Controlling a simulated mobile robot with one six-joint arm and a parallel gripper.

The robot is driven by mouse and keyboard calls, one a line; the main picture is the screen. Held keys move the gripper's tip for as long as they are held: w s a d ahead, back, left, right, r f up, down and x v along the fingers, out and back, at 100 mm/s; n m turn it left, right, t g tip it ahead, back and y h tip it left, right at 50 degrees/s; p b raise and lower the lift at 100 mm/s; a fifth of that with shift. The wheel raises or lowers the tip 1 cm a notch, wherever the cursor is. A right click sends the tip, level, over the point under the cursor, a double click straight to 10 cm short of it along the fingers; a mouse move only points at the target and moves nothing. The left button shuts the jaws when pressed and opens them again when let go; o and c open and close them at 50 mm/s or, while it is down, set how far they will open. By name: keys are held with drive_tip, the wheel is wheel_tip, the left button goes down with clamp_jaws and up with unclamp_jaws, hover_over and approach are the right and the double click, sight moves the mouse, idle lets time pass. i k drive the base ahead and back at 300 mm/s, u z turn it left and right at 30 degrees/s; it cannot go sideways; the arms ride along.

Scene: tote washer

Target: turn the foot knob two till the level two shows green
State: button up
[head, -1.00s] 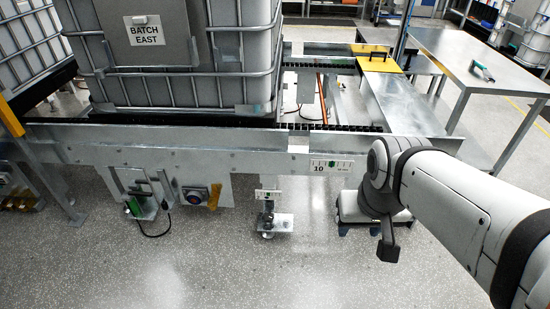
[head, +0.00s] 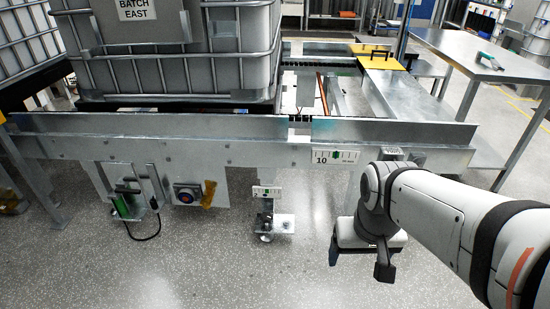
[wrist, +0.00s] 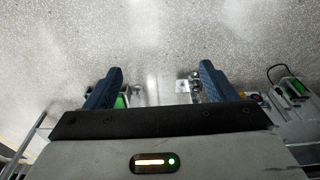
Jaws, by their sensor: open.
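Foot knob two (head: 266,226) is a small dark upright piece beside a bright foot plate (head: 284,223), low under the conveyor frame. Level two (head: 267,191) is a small white plate marked 2 above it, with a greenish spot; its exact reading is too small to tell. In the wrist view the foot plate (wrist: 183,86) and knob (wrist: 195,77) show near the right finger. My gripper (wrist: 160,84) is open, with two blue fingers apart and nothing held.
The conveyor frame (head: 200,151) runs above the foot and bears a caged tank (head: 175,60). A larger level plate (head: 336,156) marked 10 hangs to the right. The floor in front is clear.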

sight(266, 218)
drive_tip(key=u, duration=0.75)
drive_tip(key=i, duration=0.6)
drive_tip(key=z, duration=1.25)
